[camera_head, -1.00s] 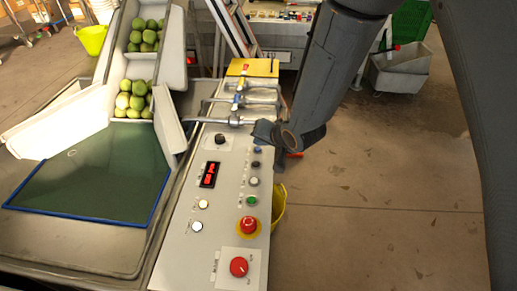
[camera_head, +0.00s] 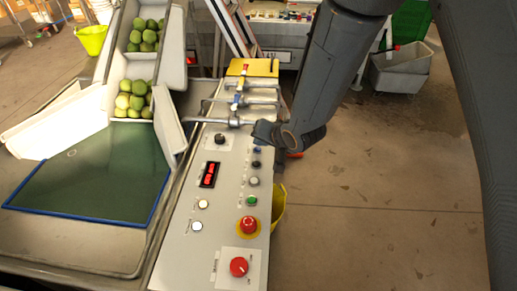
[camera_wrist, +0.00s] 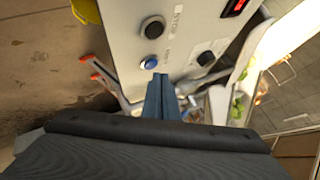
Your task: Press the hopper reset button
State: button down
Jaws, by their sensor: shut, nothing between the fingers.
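The grey control panel (camera_head: 208,240) carries several buttons, a red digital display (camera_head: 209,174) and a red mushroom button on a yellow ring (camera_head: 248,225). A small blue button (camera_head: 257,150) sits near its far right end, and the same button (camera_wrist: 149,62) shows in the wrist view beside a black button (camera_wrist: 153,27). Printing by these buttons is too small to read surely. My gripper (camera_wrist: 160,78) is shut and empty, with its blue-grey fingertips close to the blue button. I cannot tell whether they touch the panel. In the head view my wrist hides the fingertips.
Metal pipes with valve handles (camera_head: 257,100) stand just beyond the panel's far end. A chute with green fruit (camera_head: 133,100) and a green mat (camera_head: 95,175) lie left. A yellow bucket (camera_head: 279,205) hangs at the right. The floor right of the panel is open.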

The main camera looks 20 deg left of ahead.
jog(key=shift+f, duration=0.4)
jog(key=shift+f, duration=0.35)
dwell(0.6)
jog(key=shift+r, duration=0.1)
jog(key=shift+r+p, duration=0.45)
jog(key=shift+r, duration=0.25)
notch_tip(320, 180, up, 5)
jog(key=p, duration=0.4)
dwell(0.4)
dwell(0.6)
